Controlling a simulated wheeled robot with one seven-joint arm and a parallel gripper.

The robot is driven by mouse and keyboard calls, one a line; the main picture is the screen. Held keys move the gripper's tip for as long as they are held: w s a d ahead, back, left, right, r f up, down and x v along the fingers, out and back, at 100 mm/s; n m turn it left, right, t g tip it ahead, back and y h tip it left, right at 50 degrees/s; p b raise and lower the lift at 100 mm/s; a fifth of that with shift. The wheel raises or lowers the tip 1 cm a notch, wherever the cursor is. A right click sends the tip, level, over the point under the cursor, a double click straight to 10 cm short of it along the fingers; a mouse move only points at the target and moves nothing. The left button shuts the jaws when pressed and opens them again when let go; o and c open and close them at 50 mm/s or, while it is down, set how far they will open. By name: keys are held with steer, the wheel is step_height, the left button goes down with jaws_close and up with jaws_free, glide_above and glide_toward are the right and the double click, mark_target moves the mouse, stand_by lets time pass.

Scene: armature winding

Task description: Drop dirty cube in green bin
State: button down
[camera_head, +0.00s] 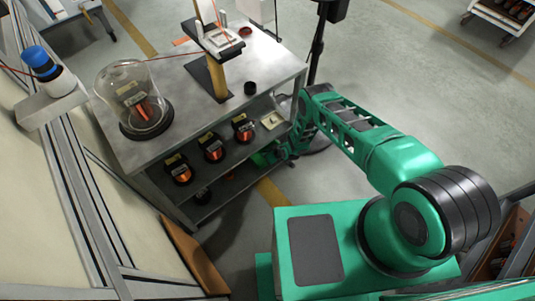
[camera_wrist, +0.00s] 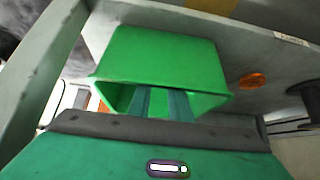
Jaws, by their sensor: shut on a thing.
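A green bin (camera_wrist: 160,58) shows in the wrist view, in front of my gripper, with its opening toward the camera. My gripper (camera_wrist: 165,100) has two blue-grey fingers that reach toward the bin's opening and overlap it in the picture. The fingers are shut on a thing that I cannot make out. No dirty cube can be told apart in either view. In the head view my arm reaches down beside the right side of the grey workbench (camera_head: 265,72), toward its lower shelf. Green parts at that shelf's right end are too small to tell apart.
The lower shelf (camera_head: 222,169) holds several copper-wound parts (camera_head: 213,147). A glass dome (camera_head: 140,85) and a yellow post (camera_head: 217,78) stand on the benchtop. In the wrist view a grey bench leg (camera_wrist: 45,75) is at left and an orange piece (camera_wrist: 252,81) at right of the bin.

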steer(key=shift+f, duration=0.15)
steer(key=c, duration=1.6)
jaws_free()
steer(key=shift+r, duration=0.6)
steer(key=v, duration=1.2)
steer(key=shift+s, duration=0.1)
